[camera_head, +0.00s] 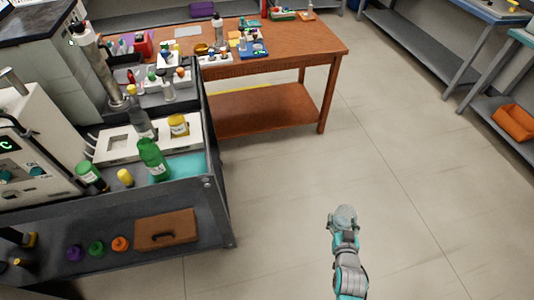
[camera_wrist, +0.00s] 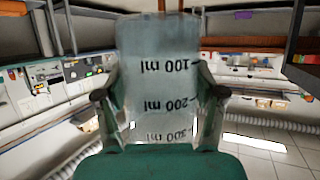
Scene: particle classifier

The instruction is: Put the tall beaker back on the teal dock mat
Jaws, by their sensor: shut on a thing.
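The tall beaker (camera_wrist: 158,55) is clear glass with dark ml markings that read upside down in the wrist view. My gripper (camera_wrist: 160,97) is shut on it, with one finger on each side. In the head view my gripper (camera_head: 343,228) is over open floor at the lower right, with the beaker (camera_head: 344,213) at its end, small and partly hidden. The teal dock mat (camera_head: 193,166) lies on the dark bench at the left, to the left of and apart from my gripper. A green bottle (camera_head: 153,160) covers part of it.
A wooden table (camera_head: 300,45) is behind. The floor between bench and gripper is clear.

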